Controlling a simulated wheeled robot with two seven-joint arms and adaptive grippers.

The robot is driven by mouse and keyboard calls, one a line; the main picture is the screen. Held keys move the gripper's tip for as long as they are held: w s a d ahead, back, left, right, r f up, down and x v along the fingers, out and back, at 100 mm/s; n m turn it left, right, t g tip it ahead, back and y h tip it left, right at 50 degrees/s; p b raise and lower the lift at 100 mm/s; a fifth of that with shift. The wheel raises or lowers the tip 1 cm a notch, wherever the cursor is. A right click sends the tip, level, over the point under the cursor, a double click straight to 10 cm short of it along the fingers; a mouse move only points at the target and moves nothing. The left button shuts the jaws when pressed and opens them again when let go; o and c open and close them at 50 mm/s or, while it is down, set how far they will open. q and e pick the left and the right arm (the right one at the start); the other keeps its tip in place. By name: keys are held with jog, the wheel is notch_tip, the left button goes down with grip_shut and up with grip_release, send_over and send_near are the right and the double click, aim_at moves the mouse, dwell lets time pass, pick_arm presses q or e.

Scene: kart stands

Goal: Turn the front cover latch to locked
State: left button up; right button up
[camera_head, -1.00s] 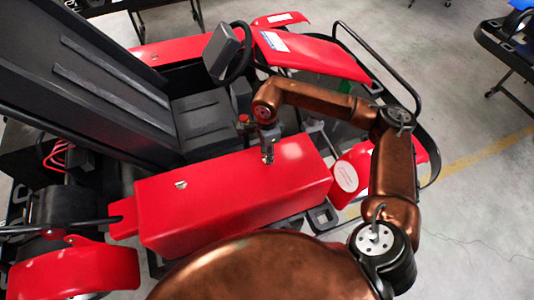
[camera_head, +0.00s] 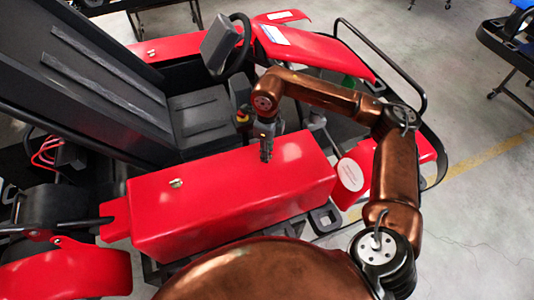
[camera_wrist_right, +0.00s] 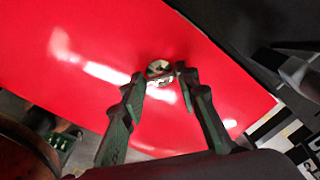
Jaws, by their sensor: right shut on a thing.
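The red side cover (camera_head: 215,205) of the kart lies below my right arm. The front cover latch (camera_wrist_right: 158,69) is a small round silver piece on the red surface in the right wrist view. My right gripper (camera_wrist_right: 160,76) has its fingertips on either side of this latch and is shut on it. In the head view my right gripper (camera_head: 266,155) points down onto the front part of the cover and hides the latch. A second silver latch (camera_head: 176,183) sits towards the rear of the cover, untouched. My left gripper is not in view.
The steering wheel (camera_head: 240,48) and black seat (camera_head: 195,115) are beyond the cover. A red and yellow knob (camera_head: 242,116) is close to my right wrist. A black tubular bumper (camera_head: 385,62) curves around the front. Open floor (camera_head: 480,215) lies to the right.

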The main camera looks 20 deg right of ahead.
jog(key=m+b, duration=0.2)
jog(key=m, duration=0.3)
jog(key=shift+m, duration=0.4)
jog(key=shift+m+b, duration=0.65)
jog(key=shift+m, duration=1.55)
jog(key=o, duration=1.1)
jog(key=shift+o, duration=0.2)
jog(key=shift+r, duration=0.25)
notch_tip(320, 180, up, 12)
jog(key=shift+f, duration=0.2)
